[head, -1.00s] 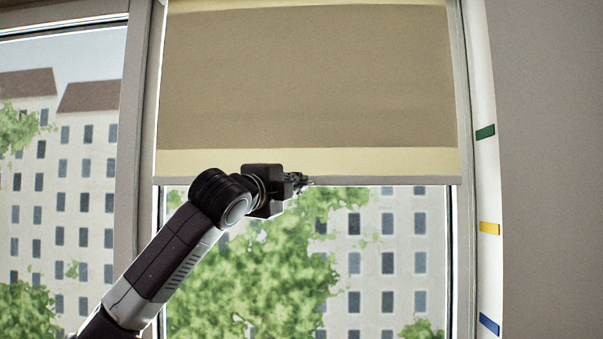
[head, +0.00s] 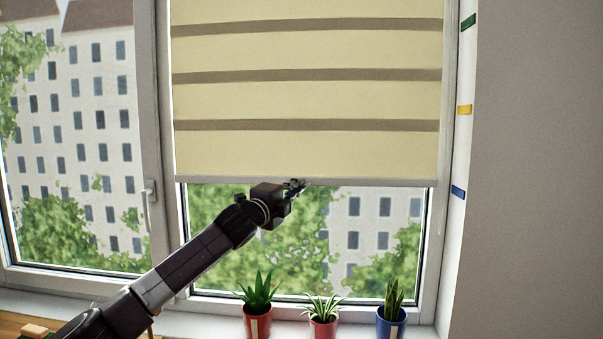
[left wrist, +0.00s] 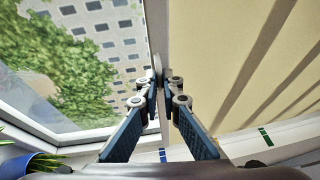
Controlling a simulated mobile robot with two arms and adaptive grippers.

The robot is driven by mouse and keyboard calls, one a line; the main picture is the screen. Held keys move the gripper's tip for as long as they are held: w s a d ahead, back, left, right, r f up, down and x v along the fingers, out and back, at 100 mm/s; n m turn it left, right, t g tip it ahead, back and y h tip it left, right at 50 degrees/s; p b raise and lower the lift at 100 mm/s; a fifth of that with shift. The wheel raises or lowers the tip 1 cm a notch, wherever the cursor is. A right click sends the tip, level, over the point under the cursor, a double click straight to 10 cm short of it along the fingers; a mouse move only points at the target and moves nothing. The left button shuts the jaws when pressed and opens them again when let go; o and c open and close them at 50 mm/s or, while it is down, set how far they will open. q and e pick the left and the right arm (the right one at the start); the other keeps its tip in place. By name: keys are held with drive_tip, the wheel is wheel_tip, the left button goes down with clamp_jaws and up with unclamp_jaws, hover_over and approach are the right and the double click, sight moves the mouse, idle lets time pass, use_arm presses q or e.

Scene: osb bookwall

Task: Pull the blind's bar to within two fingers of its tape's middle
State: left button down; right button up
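The blind (head: 310,100) hangs over the right window pane, cream with darker stripes. Its grey bar (head: 390,184) runs along the lower edge, its right end about level in the picture with the blue tape (head: 458,191) on the wall strip. The yellow tape (head: 464,109) and green tape (head: 467,23) are higher. My left gripper (head: 295,186) is at the bar, left of its right end. In the left wrist view its fingers (left wrist: 162,92) flank the bar (left wrist: 158,40) and look shut on it; the contact is partly hidden. My right gripper is not in view.
On the sill below stand a red pot (head: 257,322), a second reddish pot (head: 323,328) and a blue pot (head: 391,324) with plants. A window handle (head: 149,203) is at the left frame. A wooden block (head: 35,330) lies at lower left.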

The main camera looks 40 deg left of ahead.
use_arm(q)
drive_tip(key=shift+f+b, duration=0.35)
drive_tip(key=shift+f, duration=0.95)
drive_tip(key=c, duration=2.2)
unclamp_jaws()
drive_tip(key=shift+o, duration=0.2)
drive_tip(key=s+d, duration=0.1)
drive_tip(key=s, duration=0.6)
drive_tip(key=shift+s+f, duration=0.2)
drive_tip(key=shift+f, duration=0.2)
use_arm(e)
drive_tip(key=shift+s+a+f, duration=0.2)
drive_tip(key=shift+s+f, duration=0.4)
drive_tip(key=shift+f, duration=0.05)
use_arm(q)
drive_tip(key=shift+d, duration=0.1)
